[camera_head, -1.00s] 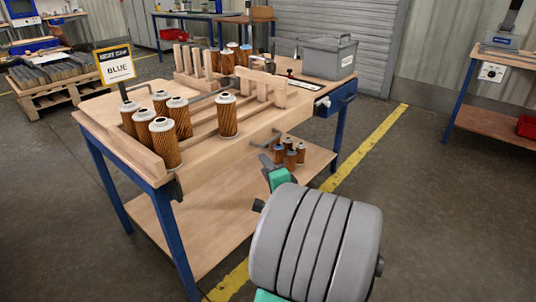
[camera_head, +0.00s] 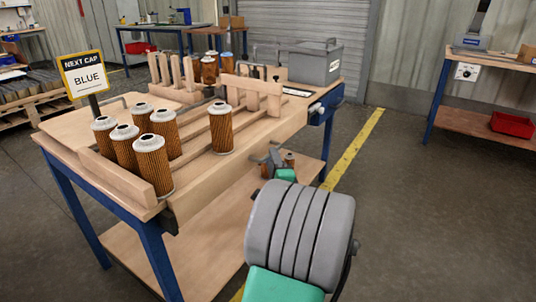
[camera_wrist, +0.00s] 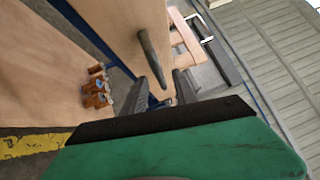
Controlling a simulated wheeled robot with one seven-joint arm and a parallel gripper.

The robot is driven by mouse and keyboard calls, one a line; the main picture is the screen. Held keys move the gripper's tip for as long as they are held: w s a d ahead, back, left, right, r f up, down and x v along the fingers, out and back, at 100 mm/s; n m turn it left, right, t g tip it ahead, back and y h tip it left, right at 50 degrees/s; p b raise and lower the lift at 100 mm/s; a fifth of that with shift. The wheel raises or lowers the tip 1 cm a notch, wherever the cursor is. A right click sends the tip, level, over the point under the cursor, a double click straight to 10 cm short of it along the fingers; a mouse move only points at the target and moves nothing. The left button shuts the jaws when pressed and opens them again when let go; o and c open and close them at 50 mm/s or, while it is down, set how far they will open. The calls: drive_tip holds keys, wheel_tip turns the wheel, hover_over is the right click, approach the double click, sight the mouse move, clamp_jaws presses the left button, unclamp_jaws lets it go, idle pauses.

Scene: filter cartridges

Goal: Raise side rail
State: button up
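The side rail appears to be the long pale wooden board (camera_head: 245,143) along the near side of the workbench, hanging down below the top's edge. A dark bar handle (camera_wrist: 152,56) stands out from the board in the wrist view. My gripper (camera_wrist: 160,92) is open, with its two dark fingers apart and pointing at the board; the handle shows between and just beyond the fingertips. Whether they touch it cannot be told. In the head view my gripper (camera_head: 272,158) is beside the board, above the lower shelf, partly hidden by my grey wrist.
Several filter cartridges (camera_head: 152,165) stand on the bench top, one (camera_head: 221,128) apart. Small cartridges (camera_wrist: 97,88) stand on the lower shelf. Floor at right is clear.

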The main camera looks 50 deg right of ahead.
sight(265, 152)
drive_tip(key=x, duration=0.3)
drive_tip(key=shift+w, duration=0.15)
drive_tip(key=shift+c, duration=0.2)
clamp_jaws()
idle(1.0)
